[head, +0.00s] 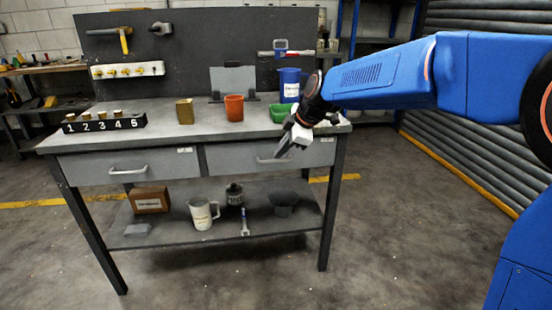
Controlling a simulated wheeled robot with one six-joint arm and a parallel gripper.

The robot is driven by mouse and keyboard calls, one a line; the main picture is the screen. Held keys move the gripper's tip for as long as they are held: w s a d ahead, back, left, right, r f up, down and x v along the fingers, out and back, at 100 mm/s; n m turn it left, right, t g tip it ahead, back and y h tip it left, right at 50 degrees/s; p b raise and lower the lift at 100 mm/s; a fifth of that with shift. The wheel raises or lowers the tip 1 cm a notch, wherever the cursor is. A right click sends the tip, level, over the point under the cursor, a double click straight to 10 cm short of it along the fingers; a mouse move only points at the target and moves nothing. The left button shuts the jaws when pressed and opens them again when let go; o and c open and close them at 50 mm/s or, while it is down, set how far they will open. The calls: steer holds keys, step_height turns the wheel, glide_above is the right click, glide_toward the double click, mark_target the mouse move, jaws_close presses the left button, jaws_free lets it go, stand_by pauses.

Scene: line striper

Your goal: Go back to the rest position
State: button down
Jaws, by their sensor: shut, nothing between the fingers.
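My gripper (288,147) hangs at the end of my blue arm, in front of the right part of the workbench (160,145). It is shut and empty, with its fingers pointing down and to the left. It covers part of the right drawer (235,158) and its handle. I cannot tell whether it touches the bench front or stands clear of it.
On the bench top are a black numbered rack (104,124), a tan box (185,111), an orange cup (234,107), a blue container (290,84) and a green bin (279,112). The lower shelf holds a white pitcher (202,213). Floor right of the bench is clear.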

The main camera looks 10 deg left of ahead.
steer(key=s+d+r+m+t+h, duration=0.1)
steer(key=s+d+m, duration=0.4)
steer(key=s+d, duration=0.5)
steer(key=s+d+r+m+h, duration=0.15)
steer(key=s+d+m, duration=0.4)
steer(key=d, duration=0.75)
steer(key=s+d+f+m+h, duration=0.1)
steer(key=s+d+f+m, duration=0.2)
steer(key=s, duration=0.4)
steer(key=s+d+f+m+h, duration=0.1)
steer(key=s+d+f+m, duration=0.2)
steer(key=s+d, duration=0.3)
steer(key=s+d+f+m+h, duration=0.1)
steer(key=s+d+f+m, duration=0.2)
steer(key=s, duration=0.6)
steer(key=shift+d+f+m, duration=0.35)
steer(key=shift+d+f, duration=0.2)
steer(key=shift+d, duration=0.3)
steer(key=shift+w, duration=0.1)
